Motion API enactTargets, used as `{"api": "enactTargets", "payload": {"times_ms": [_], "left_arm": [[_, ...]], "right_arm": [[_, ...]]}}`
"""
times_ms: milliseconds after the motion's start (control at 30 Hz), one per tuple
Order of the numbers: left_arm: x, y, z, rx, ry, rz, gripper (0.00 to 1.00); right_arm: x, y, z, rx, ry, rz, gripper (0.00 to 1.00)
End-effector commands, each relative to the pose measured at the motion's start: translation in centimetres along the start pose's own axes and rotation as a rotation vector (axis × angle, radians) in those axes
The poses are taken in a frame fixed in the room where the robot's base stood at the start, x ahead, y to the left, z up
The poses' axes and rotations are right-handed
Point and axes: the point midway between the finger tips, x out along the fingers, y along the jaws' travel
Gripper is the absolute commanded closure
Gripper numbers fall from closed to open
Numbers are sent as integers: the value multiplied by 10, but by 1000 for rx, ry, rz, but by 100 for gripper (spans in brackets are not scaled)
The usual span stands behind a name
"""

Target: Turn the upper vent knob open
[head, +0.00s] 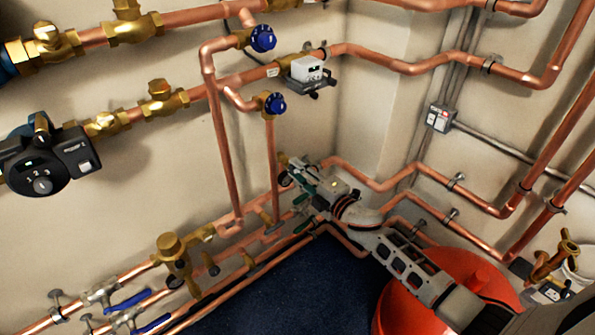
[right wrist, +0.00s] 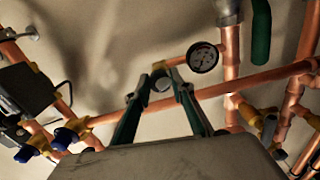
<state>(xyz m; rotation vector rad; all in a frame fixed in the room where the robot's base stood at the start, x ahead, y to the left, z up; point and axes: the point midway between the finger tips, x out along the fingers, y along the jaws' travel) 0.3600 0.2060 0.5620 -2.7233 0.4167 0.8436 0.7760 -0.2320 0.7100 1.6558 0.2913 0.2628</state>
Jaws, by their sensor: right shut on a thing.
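A small round grey knob (right wrist: 162,84) on a brass fitting sits between my right gripper's fingertips in the right wrist view. I take it for the upper vent knob, though no label shows. My right gripper (right wrist: 161,92) has its green-edged fingers closed in on the knob from both sides. In the head view my right gripper (head: 293,177) reaches the wall pipes near the corner, and its body hides most of the knob. How far the knob is turned cannot be told. My left gripper is not in view.
A round dial gauge (right wrist: 202,57) stands close to the right finger. Two blue knobs, an upper (head: 263,38) and a lower (head: 275,104), are on the wall pipes above. A green lever (right wrist: 261,32) and several copper pipes crowd around. A red container (head: 405,310) stands under my right arm.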

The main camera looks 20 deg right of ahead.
Motion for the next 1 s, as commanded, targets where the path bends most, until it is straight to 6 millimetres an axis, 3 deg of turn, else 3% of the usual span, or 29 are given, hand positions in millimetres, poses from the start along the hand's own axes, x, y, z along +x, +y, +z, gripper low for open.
{"api": "enactTargets", "payload": {"times_ms": [600,1000], "left_arm": [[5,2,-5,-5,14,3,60],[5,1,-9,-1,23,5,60]], "right_arm": [[-1,-3,0,-568,0,-3,98],[0,-1,1,-791,-1,-2,98]]}}
